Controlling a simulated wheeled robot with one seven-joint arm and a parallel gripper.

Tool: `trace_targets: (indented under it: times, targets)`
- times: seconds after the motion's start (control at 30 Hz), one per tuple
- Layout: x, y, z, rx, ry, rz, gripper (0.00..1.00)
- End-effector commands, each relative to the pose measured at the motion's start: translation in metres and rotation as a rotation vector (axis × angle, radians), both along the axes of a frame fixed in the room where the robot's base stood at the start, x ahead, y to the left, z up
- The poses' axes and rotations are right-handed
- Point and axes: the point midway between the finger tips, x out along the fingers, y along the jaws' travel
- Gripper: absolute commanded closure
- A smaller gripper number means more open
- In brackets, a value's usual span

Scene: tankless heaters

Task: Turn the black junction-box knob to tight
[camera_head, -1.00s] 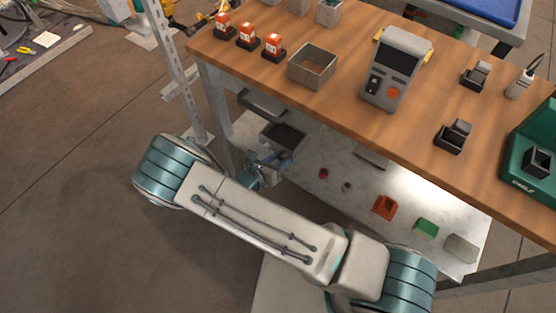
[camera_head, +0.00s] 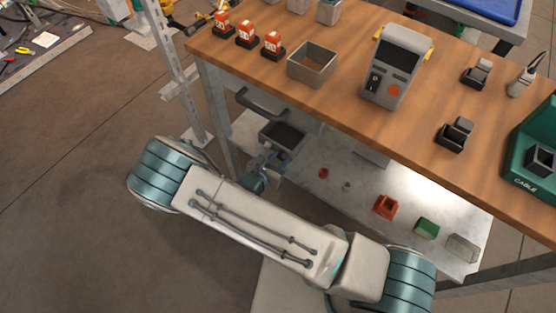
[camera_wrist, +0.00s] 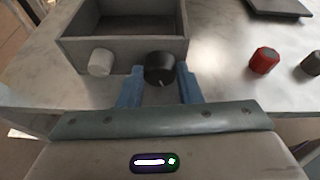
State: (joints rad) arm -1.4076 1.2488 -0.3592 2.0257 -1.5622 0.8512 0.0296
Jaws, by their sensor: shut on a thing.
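The grey open-topped junction box (camera_wrist: 125,52) stands on the lower shelf, and it also shows in the head view (camera_head: 283,137). The black knob (camera_wrist: 160,68) is on its front face at the right, with a pale pointer mark at its lower edge. A light grey knob (camera_wrist: 101,62) is on the same face to the left. My gripper (camera_wrist: 160,88) has its blue fingers on both sides of the black knob and is shut on it. In the head view my gripper (camera_head: 265,168) is small, beside the box, and the black knob cannot be made out.
A red knob (camera_wrist: 264,60) and a dark knob (camera_wrist: 312,65) lie loose on the pale shelf right of the box. The wooden tabletop (camera_head: 330,110) overhangs the shelf. A metal post (camera_head: 175,75) and a table leg (camera_head: 217,120) stand near my arm.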

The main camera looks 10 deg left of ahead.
Motion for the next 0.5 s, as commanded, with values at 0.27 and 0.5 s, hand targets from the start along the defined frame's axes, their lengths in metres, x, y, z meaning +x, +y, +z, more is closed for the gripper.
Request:
trace_targets:
  times: [0.27,0.5]
  targets:
    - [-0.0007,-0.0002,-0.0010,0.127,-0.050,0.001,0.91]
    - [-0.0008,0.0003,-0.0006,0.144,-0.056,0.003,0.91]
